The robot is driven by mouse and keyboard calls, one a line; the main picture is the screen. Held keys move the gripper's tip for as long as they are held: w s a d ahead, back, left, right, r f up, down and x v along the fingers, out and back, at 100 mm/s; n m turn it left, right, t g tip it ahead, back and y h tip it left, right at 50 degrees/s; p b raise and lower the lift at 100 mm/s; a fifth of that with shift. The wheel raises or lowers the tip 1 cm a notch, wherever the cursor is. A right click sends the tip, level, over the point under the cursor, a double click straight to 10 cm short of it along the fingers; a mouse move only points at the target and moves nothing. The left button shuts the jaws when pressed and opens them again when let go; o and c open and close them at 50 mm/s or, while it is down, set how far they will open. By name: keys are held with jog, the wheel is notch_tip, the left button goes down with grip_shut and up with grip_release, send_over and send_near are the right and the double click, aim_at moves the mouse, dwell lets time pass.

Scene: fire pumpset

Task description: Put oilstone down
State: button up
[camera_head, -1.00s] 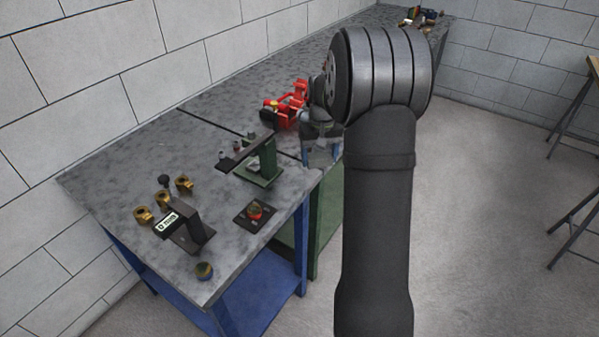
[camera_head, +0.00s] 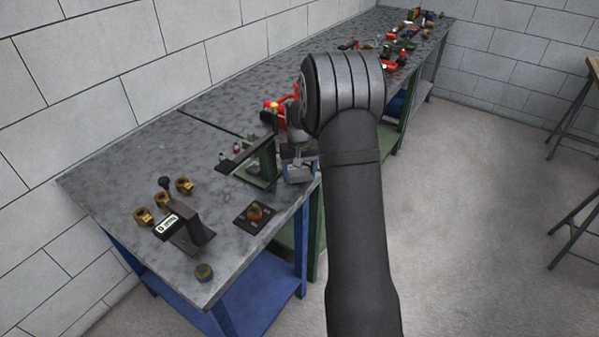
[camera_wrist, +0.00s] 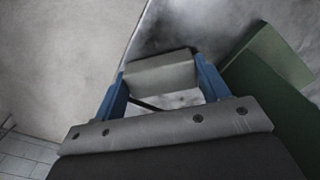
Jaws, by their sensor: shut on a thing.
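The oilstone (camera_wrist: 160,73) is a plain grey block. In the wrist view it sits between the two blue fingers of my gripper (camera_wrist: 162,85), which is shut on it. In the head view my gripper (camera_head: 298,170) is over the right edge of the grey workbench (camera_head: 110,185), beside the green stand. The oilstone is too small and covered to make out there. In the wrist view the bench top shows beyond the block; I cannot tell whether the block touches it.
A green stand with a dark arm (camera_head: 262,165) is just left of my gripper. A red object (camera_head: 270,113) is behind it. A black plate with a round part (camera_head: 254,212), brass fittings (camera_head: 143,215) and a black-handled block (camera_head: 190,230) stand toward the near end.

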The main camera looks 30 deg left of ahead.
aim_at(300, 173)
jog(key=shift+f, duration=0.15)
jog(key=o, duration=0.9)
notch_tip(300, 173, up, 12)
jog(key=shift+r, duration=0.15)
notch_tip(300, 173, down, 12)
jog(key=shift+r, duration=1.8)
